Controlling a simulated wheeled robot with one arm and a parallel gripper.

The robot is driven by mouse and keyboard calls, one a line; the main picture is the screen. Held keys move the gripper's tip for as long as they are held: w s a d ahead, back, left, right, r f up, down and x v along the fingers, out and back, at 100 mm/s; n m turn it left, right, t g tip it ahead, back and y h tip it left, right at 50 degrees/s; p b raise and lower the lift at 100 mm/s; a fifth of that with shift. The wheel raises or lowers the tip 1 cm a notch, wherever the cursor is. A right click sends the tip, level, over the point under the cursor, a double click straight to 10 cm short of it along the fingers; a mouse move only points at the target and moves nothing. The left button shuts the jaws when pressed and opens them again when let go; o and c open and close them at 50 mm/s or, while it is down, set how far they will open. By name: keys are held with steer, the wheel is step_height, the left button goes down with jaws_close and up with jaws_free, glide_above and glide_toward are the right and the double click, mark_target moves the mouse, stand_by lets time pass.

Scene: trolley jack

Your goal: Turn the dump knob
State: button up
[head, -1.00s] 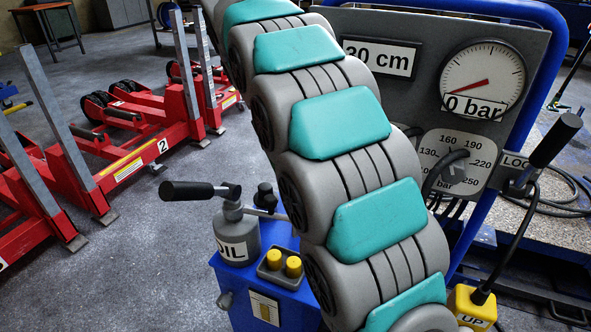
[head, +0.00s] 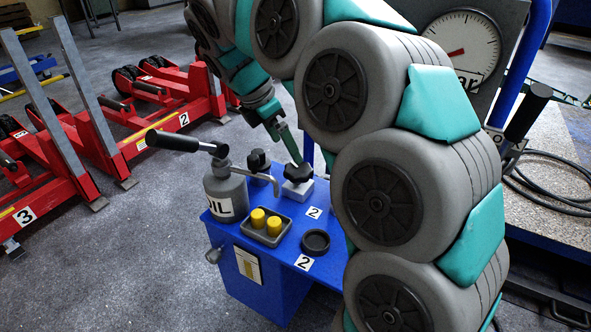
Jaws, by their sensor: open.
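A black lobed knob (head: 297,172) sits on a pale block at the back right of the blue unit (head: 262,292). A second, smaller black knob (head: 258,160) stands to its left, behind the oil can. No label tells me which one is the dump knob. My gripper (head: 290,148) reaches down from the upper left, with a teal finger just above the lobed knob. It is open and holds nothing that I can see. I cannot tell whether the finger touches the knob, and the other finger is not clear.
On the blue unit stand a grey oil can (head: 226,192) with a black-gripped lever, a tray (head: 262,238) with two yellow caps and a black ring (head: 315,242). The gauge panel (head: 432,22) is partly hidden by my arm. Red jacks (head: 150,115) stand left; open floor lies between.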

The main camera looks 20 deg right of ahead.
mark_target(297, 168)
steer(key=shift+x, duration=3.9)
steer(key=shift+a, duration=0.1)
steer(key=c, duration=1.1)
steer(key=shift+c, duration=0.2)
steer(key=shift+w+m, duration=0.1)
steer(key=shift+m, duration=0.2)
steer(key=m+g+p, duration=0.1)
steer(key=m, duration=0.1)
steer(key=shift+w+m, duration=0.1)
steer(key=shift+m, duration=0.3)
steer(key=m+g, duration=0.1)
steer(key=m, duration=0.1)
steer(key=shift+w+m, duration=0.15)
steer(key=shift+m, duration=0.25)
steer(key=m+g, duration=0.1)
steer(key=m, duration=0.2)
steer(key=m+g+y, duration=0.1)
steer(key=m, duration=0.2)
steer(key=shift+w+g, duration=0.15)
steer(key=shift+g, duration=0.15)
